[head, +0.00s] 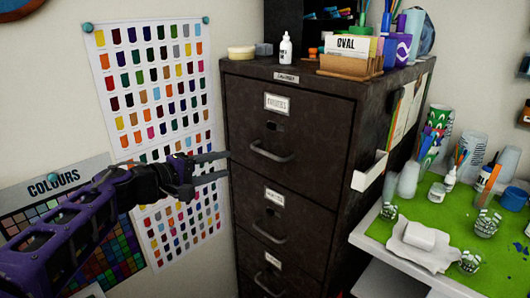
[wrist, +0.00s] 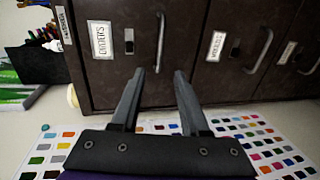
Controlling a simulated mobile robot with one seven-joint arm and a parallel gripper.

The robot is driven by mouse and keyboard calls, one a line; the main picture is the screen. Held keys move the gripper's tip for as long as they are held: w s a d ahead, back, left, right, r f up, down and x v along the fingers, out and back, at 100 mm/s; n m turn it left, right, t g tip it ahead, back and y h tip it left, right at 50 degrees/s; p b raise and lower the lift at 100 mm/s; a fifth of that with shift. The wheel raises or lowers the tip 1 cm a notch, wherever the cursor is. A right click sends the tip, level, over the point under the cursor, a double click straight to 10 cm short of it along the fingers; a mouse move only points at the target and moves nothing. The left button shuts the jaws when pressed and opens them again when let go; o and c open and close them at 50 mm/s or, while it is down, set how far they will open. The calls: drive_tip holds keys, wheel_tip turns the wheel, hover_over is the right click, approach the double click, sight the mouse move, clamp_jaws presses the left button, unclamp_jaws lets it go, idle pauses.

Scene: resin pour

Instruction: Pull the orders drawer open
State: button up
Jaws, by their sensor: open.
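The dark metal cabinet holds the orders drawer (head: 315,122), the top one, which looks shut. Its label reads ORDERS and also shows in the wrist view (wrist: 99,39). Its grey bar handle (head: 272,155) sits below the label; in the wrist view the handle (wrist: 160,42) stands beyond my fingertips, its near end lined up with the gap between them. My gripper (head: 226,165) is open and empty, left of the handle in the head view, with the fingers pointing towards the cabinet. The fingers (wrist: 159,74) show no contact with the handle.
Two more handled drawers sit below, the middle one with its own handle (head: 262,233). A colour chart (head: 160,80) hangs on the wall behind my gripper. A green-topped table (head: 450,240) with cups stands right. Bottles and a card box (head: 350,62) stand on the cabinet.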

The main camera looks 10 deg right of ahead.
sight(264, 154)
drive_tip(key=b+x, duration=0.1)
drive_tip(key=x, duration=1.5)
drive_tip(key=shift+f, duration=0.1)
clamp_jaws()
idle(0.7)
